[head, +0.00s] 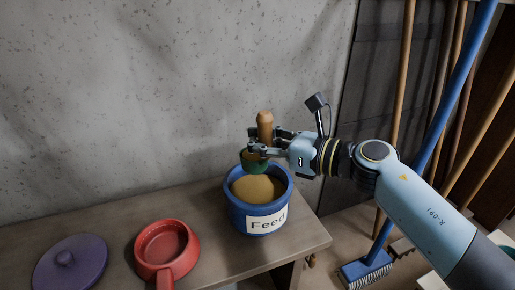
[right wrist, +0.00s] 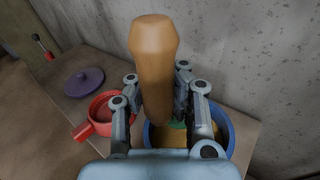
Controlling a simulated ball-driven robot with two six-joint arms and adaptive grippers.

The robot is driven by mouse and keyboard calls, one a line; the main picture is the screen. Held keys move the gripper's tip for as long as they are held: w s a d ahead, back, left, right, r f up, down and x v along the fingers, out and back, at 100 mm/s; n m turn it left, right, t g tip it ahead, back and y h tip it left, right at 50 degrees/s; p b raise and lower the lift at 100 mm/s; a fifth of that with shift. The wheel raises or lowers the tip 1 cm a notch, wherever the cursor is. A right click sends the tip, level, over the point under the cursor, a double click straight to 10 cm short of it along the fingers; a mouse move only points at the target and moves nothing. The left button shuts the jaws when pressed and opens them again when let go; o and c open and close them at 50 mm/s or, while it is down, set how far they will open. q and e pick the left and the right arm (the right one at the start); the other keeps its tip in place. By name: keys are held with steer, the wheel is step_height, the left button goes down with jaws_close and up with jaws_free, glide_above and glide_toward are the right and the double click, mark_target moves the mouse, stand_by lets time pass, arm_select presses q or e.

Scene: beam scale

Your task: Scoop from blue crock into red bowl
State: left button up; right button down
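The blue crock (head: 238,218), labelled "Feed", stands near the right end of the table and holds tan grain (head: 258,188). My right gripper (head: 267,140) is shut on the upright wooden handle of a scoop (head: 265,122), whose green cup (head: 253,163) is at the back of the crock's mouth. I cannot tell whether the cup touches the grain. In the right wrist view the handle (right wrist: 153,60) stands between the fingers, with the crock (right wrist: 229,127) behind. The red bowl (head: 190,258), with a stub handle toward the front, sits left of the crock and looks empty. My left gripper is out of view.
A purple lid (head: 70,262) with a dark knob lies left of the bowl on the wooden table (head: 222,262). A concrete wall (head: 160,90) rises behind. A blue broom (head: 365,272) and several wooden poles stand to the right. Bare table lies between bowl and crock.

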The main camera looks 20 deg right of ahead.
mark_target(258, 121)
steer(key=shift+n+t+y, duration=0.3)
steer(key=shift+r, duration=2.2)
